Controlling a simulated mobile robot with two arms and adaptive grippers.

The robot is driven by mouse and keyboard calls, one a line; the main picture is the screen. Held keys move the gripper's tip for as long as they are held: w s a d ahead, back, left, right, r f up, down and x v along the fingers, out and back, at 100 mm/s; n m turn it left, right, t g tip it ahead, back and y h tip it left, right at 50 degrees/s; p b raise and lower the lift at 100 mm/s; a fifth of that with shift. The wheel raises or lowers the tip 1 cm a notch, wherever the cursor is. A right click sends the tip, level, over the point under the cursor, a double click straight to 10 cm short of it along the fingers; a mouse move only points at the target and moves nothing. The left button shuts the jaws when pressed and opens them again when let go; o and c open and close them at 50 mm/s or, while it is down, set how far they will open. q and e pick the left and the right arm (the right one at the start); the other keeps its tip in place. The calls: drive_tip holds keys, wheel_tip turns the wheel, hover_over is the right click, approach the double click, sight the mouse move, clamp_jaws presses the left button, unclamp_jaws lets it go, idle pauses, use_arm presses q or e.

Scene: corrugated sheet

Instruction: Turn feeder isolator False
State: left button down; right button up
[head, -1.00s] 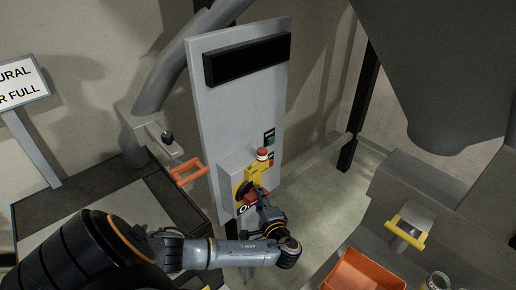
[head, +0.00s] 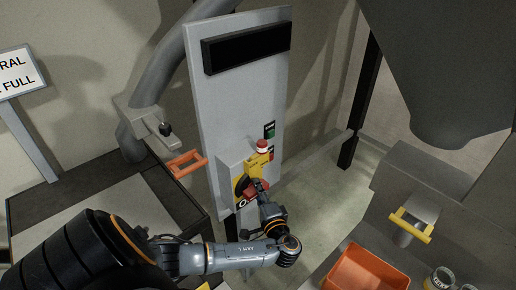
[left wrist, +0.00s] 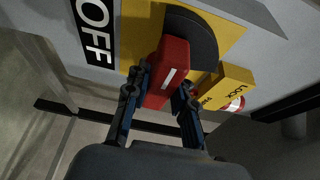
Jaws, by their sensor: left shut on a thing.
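The feeder isolator is a red handle (left wrist: 168,72) with a white mark, on a black round dial (left wrist: 192,38) over a yellow plate (left wrist: 136,32). An OFF label (left wrist: 95,30) is at the left of the plate. In the head view the red handle (head: 256,188) is low on the grey panel (head: 235,105), partly hidden by my left gripper (head: 262,200). In the left wrist view my left gripper (left wrist: 160,92) has one finger on each side of the handle and is shut on it. My right gripper is not in view.
A yellow LOCK block (left wrist: 228,86) sits close beside the handle. A red button (head: 262,145) is above it on the panel. An orange bin (head: 368,270) and a yellow handle (head: 411,224) are at the right.

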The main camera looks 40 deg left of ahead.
use_arm(q)
drive_tip(key=c, duration=1.1)
unclamp_jaws()
drive_tip(key=shift+a, duration=0.2)
drive_tip(key=shift+d, duration=0.1)
drive_tip(key=shift+s+d, duration=0.1)
drive_tip(key=shift+d, duration=0.15)
drive_tip(key=v, duration=1.1)
drive_tip(key=shift+s+d, duration=0.1)
drive_tip(key=shift+s, duration=0.05)
